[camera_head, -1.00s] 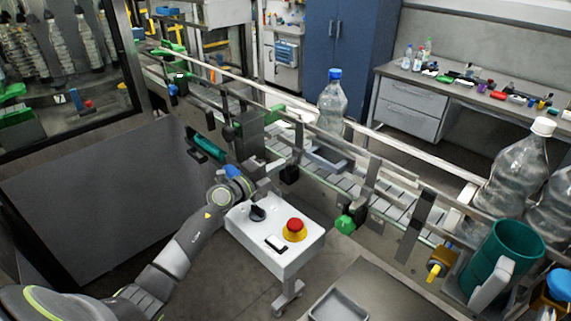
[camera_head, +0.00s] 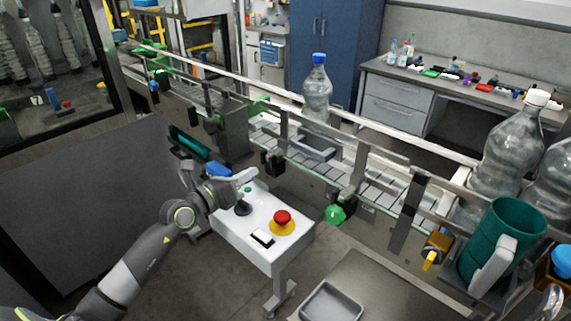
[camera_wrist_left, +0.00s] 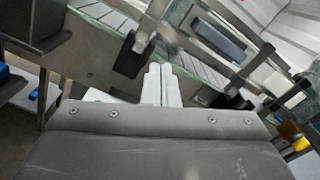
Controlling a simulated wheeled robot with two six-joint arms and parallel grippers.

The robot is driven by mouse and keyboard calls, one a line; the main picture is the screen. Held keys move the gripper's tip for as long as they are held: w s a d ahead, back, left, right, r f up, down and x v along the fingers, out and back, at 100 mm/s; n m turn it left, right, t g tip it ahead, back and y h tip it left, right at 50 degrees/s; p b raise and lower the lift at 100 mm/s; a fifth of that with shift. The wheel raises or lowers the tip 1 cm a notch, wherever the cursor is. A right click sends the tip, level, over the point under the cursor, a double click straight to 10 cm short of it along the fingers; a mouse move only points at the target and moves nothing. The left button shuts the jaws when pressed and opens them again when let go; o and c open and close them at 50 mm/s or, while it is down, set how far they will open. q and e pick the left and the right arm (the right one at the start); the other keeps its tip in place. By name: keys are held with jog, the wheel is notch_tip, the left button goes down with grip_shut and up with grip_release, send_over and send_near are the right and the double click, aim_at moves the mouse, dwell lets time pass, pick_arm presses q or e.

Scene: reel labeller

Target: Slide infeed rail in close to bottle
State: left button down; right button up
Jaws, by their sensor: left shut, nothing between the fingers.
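A clear bottle with a blue cap (camera_head: 317,92) stands upright on the slatted conveyor (camera_head: 378,192). The grey metal infeed rail (camera_head: 373,152) runs along the conveyor's near side, in front of the bottle, with dark clamps and a green knob (camera_head: 335,214) below. The right gripper is not in view.
The white control box (camera_head: 256,245) carries a red stop button (camera_head: 282,221) and a black switch. A grey tray (camera_head: 331,302) lies at the front. A green cup (camera_head: 503,240) and large bottles (camera_head: 510,145) stand at right. Dark floor lies between.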

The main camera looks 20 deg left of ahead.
pick_arm(q)
jog(key=m, duration=0.2)
jog(key=m+b, duration=0.1)
jog(key=shift+s+d+m, duration=0.25)
jog(key=shift+d+m, duration=0.05)
jog(key=shift+m, duration=0.6)
jog(key=shift+w, duration=0.2)
jog(key=shift+w+d+r, duration=0.1)
jog(key=shift+w+d, duration=0.05)
jog(key=shift+w, duration=0.15)
jog(key=p+x, duration=0.1)
jog(key=x, duration=1)
jog(key=shift+w, duration=0.25)
jog(key=shift+x, duration=0.8)
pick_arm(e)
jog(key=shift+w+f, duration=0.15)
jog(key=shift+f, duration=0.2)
